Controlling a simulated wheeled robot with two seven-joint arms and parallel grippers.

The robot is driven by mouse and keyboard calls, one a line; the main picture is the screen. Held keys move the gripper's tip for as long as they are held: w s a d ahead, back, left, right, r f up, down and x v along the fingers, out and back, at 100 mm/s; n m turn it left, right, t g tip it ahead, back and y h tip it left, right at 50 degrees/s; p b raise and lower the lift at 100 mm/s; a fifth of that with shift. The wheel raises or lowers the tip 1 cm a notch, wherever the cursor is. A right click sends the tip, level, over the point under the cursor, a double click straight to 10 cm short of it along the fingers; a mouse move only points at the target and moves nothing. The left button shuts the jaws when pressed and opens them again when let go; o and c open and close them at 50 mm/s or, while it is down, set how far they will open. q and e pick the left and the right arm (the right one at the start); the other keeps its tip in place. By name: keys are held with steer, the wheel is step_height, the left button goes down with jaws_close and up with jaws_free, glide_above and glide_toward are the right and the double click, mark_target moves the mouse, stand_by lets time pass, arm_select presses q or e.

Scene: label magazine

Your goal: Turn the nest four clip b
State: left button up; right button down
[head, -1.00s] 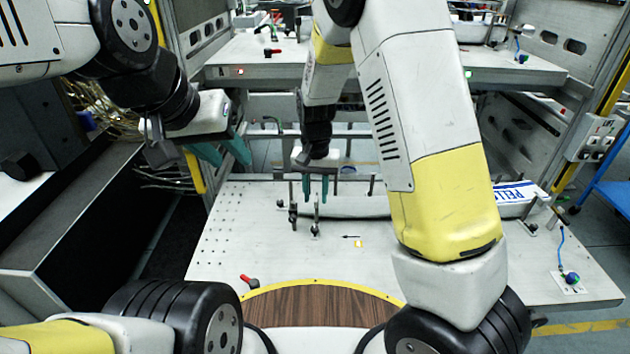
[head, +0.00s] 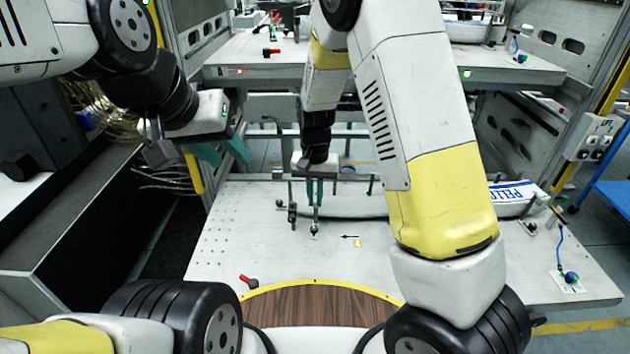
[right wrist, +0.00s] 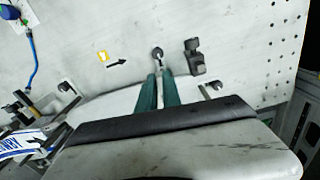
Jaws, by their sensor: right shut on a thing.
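My right gripper (head: 315,204) is over the white nest plate, its two green fingers close together and pointing down. It is shut on the upper part of a small upright clip (head: 314,229), whose dark foot shows below the fingertips. In the right wrist view the fingers (right wrist: 159,82) converge just behind the clip's round end (right wrist: 157,53). The fingers hide the rest of it, and no label shows which clip it is. My left gripper (head: 222,152) is open and empty, up at the left, away from the plate.
A second dark clip (head: 292,212) stands close to the left of the held one. A black arrow (head: 350,237) and a yellow tag (head: 358,243) are marked on the plate (head: 240,225). A red-handled lever (head: 249,281) is at the front.

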steer(key=shift+w+d+n, duration=0.3)
steer(key=shift+d+n, duration=0.1)
steer(key=shift+n, duration=2.55)
steer(key=shift+w+d+n, duration=0.35)
steer(key=shift+n, duration=2.55)
steer(key=shift+w+d+n, duration=0.3)
steer(key=shift+d+n, duration=0.1)
steer(key=shift+n, duration=2.55)
steer(key=c, duration=1.5)
jaws_free()
